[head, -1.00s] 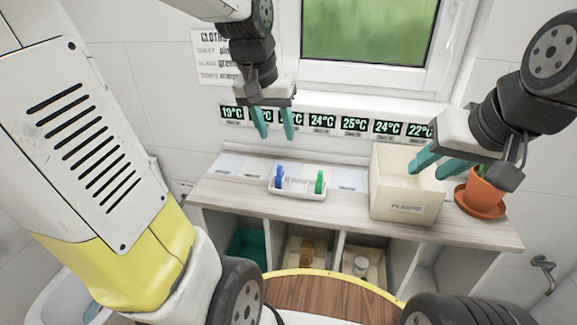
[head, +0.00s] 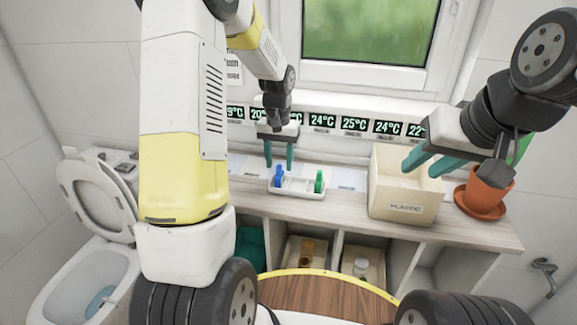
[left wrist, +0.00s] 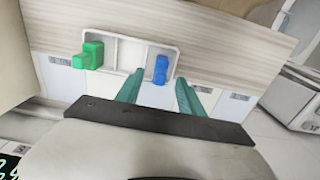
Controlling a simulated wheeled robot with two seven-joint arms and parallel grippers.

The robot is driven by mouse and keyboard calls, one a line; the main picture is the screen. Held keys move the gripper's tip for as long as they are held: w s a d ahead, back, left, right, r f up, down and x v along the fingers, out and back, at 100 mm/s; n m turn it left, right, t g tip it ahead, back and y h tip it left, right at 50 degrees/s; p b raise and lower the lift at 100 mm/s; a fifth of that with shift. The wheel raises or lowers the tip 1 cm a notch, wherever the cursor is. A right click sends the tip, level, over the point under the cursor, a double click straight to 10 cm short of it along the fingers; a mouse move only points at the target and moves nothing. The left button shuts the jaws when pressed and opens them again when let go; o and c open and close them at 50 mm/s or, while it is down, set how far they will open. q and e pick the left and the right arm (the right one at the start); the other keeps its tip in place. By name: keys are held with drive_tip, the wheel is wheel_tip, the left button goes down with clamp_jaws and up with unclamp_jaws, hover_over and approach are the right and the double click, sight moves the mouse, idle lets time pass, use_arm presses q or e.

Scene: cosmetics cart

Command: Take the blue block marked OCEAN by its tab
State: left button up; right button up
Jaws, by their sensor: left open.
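The blue block (head: 279,176) stands in the left end of a small white tray (head: 298,193) on the wooden counter. It also shows in the left wrist view (left wrist: 161,68); I cannot read its marking. A green block (head: 319,181) stands in the tray's right end and shows in the left wrist view (left wrist: 88,55). My left gripper (head: 279,166) is open and points down over the tray's back edge, close to the blue block, with nothing between its teal fingers. My right gripper (head: 428,163) is above the cream bin; its fingers look apart, with nothing seen between them.
The cream bin (head: 402,208) stands right of the tray. A potted plant (head: 482,194) is at the counter's right end. Temperature displays (head: 354,124) line the wall behind. Open cubbies with bins are below the counter. A toilet (head: 85,285) is at the left.

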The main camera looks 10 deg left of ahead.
sight(279, 165)
use_arm(q)
wheel_tip(279, 165, down, 4)
drive_tip(key=shift+r, duration=0.15)
clamp_jaws()
drive_tip(key=shift+r, duration=0.2)
